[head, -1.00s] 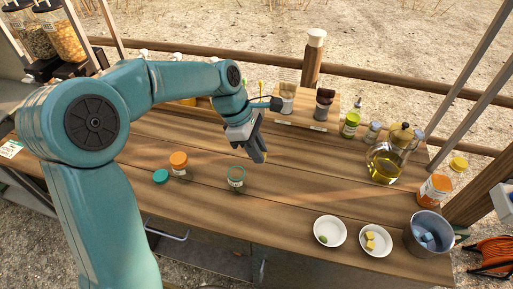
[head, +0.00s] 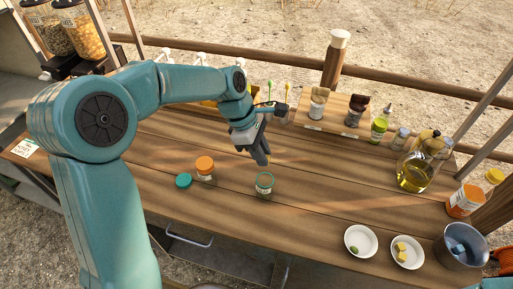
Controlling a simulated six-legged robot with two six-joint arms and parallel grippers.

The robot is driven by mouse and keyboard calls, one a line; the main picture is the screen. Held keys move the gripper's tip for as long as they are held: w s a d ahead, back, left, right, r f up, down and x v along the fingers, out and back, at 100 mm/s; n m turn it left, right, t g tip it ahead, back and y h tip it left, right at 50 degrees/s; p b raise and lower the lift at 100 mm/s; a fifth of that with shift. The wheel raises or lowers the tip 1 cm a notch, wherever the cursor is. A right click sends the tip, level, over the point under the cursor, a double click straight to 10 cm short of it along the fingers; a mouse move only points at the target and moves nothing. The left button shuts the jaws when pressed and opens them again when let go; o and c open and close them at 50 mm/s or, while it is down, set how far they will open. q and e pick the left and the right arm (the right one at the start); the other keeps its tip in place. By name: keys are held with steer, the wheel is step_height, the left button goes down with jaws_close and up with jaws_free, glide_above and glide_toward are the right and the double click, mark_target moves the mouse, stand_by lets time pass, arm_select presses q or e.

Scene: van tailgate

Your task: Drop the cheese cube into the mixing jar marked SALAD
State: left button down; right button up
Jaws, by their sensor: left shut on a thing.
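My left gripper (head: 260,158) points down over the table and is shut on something. The held thing is mostly hidden by the fingers now; a yellow bit showed at the fingertips a second ago, so it looks like the cheese cube. An open glass jar with a green rim (head: 264,188) stands on the table just below and in front of the fingertips. Its small label is too small to read. A second jar with an orange lid (head: 205,164) stands to its left. A white dish holds yellow cubes (head: 401,247) at the front right. My right gripper is not in view.
A teal lid (head: 183,181) lies left of the jars. A dish with a green piece (head: 359,252) and a metal bucket (head: 478,256) are at the front right. An oil jug (head: 414,176) and bottles stand at the back right. The table between is clear.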

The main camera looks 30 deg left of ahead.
arm_select(q)
steer(key=b, duration=0.5)
glide_above(265, 186)
steer(key=w+a, duration=0.2)
step_height(265, 186, down, 5)
steer(key=shift+s+f+b, duration=0.15)
steer(key=shift+f+b, duration=0.25)
steer(key=shift+f, duration=0.15)
steer(key=shift+p, duration=0.3)
steer(key=shift+a, duration=0.1)
steer(key=c, duration=0.9)
jaws_free()
steer(key=shift+c, duration=0.2)
steer(key=shift+r, duration=0.1)
